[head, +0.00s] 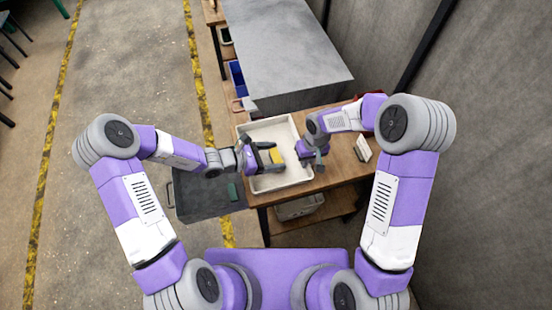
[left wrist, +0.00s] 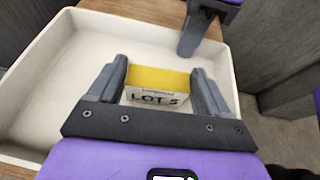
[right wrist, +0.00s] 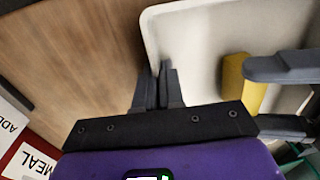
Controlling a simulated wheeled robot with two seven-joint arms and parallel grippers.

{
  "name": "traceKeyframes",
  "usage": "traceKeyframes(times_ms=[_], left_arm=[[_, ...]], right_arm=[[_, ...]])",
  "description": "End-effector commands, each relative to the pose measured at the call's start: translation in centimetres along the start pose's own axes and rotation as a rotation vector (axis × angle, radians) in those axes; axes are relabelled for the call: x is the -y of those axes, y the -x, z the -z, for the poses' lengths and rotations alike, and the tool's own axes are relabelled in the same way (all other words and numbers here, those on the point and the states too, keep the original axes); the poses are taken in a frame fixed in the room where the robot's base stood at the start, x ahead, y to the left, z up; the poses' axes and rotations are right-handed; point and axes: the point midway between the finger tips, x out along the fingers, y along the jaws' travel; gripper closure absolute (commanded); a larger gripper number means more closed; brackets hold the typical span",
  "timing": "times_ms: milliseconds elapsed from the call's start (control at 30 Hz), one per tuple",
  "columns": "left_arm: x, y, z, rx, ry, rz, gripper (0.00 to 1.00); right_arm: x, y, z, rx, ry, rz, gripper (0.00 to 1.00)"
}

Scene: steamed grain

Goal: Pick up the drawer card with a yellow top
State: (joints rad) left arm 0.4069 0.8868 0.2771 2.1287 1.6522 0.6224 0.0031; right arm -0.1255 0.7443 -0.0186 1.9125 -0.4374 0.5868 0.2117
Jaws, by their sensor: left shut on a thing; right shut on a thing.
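The drawer card with a yellow top (head: 278,156) is in the white tray (head: 294,183) on the wooden table. In the left wrist view its white face reads "LOT 5" below the yellow top (left wrist: 158,78). My left gripper (head: 272,157) is shut on the card, one finger at each side. My right gripper (head: 314,162) is at the tray's right rim; in the right wrist view its fingers (right wrist: 158,88) are close together on the tray wall. The card's yellow top (right wrist: 236,80) also shows there, apart from the right fingers.
A large grey block (head: 285,55) stands behind the tray. White cards (head: 362,148) stand on the table to the right. A dark grey cart (head: 205,203) with a green item (head: 233,192) is at the left. A blue bin (head: 237,78) is at the back left.

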Motion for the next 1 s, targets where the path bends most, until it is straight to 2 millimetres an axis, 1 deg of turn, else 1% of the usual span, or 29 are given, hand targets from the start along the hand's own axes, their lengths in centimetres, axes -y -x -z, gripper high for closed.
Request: traceKeyframes(times_ms=[233, 333, 467, 700, 833, 1000], left_arm=[[0.0, 0.1, -0.1, 0.001, -0.001, 0.0, 0.53], [-0.1, 0.3, -0.8, 0.001, -0.004, -0.001, 0.53], [0.0, 1.1, -2.6, 0.001, -0.007, -0.001, 0.53], [0.0, 2.8, -6.8, 0.001, -0.007, -0.001, 0.53], [-0.1, 3.5, -8.3, 0.001, -0.004, -0.001, 0.53], [0.0, 3.8, -9.2, 0.0, -0.002, 0.0, 0.53]], right_arm=[[0.0, 0.0, 0.0, -0.001, 0.0, 0.0, 1.0], [0.0, 0.0, 0.0, -0.001, 0.0, 0.0, 1.0], [0.0, 0.0, 0.0, -0.001, 0.0, 0.0, 1.0], [0.0, 0.0, 0.0, 0.0, 0.0, 0.0, 1.0], [0.0, 0.0, 0.0, 0.0, 0.0, 0.0, 1.0], [0.0, 0.0, 0.0, 0.0, 0.0, 0.0, 1.0]])
